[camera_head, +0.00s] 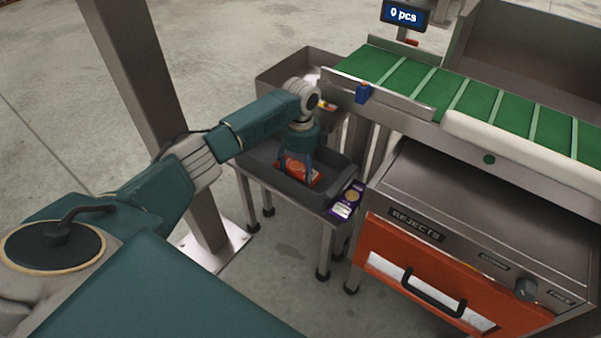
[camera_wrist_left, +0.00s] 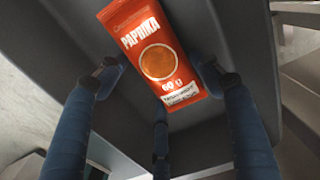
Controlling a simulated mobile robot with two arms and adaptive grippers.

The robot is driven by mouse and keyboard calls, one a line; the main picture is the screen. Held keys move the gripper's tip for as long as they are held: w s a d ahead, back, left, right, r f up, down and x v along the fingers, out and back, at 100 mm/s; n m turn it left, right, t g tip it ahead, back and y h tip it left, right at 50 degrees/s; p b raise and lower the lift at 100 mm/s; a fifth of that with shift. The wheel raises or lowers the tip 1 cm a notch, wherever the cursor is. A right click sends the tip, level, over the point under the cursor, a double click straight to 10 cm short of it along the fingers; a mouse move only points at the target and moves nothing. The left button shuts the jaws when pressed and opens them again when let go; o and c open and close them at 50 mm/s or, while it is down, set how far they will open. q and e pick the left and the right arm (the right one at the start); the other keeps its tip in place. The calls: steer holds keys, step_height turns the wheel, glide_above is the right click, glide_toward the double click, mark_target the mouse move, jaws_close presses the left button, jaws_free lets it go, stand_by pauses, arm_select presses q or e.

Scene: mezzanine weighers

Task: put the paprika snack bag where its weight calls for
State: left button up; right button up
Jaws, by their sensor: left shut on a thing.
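The paprika snack bag (camera_head: 299,171) is orange and sits low in a dark grey tray (camera_head: 273,184) on a steel stand. In the left wrist view the bag (camera_wrist_left: 155,52) shows "PAPRIKA" and "60 g", with a round orange picture and a white label strip. My left gripper (camera_head: 297,160) points down into the tray and is shut on the bag; in the left wrist view its blue fingers (camera_wrist_left: 160,80) are at the bag's sides and below it. I cannot tell whether the bag still touches the tray floor. My right gripper is out of view.
A green conveyor (camera_head: 440,88) runs right of the tray, with a display (camera_head: 403,14) reading "0 pcs". A purple packet (camera_head: 348,200) is at the tray's right edge. A steel post (camera_head: 150,80) stands left.

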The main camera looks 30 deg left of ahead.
mark_target(301, 171)
arm_select(q)
steer(key=shift+r, duration=0.1)
steer(key=o, duration=1.2)
steer(key=shift+c, duration=0.2)
step_height(301, 171, up, 4)
steer(key=shift+w+r+p, duration=0.1)
steer(key=shift+r+p, duration=0.15)
steer(key=shift+p, duration=0.5)
step_height(301, 171, up, 8)
steer(key=p, duration=0.1)
steer(key=shift+f+p, duration=0.2)
steer(key=shift+p, duration=0.1)
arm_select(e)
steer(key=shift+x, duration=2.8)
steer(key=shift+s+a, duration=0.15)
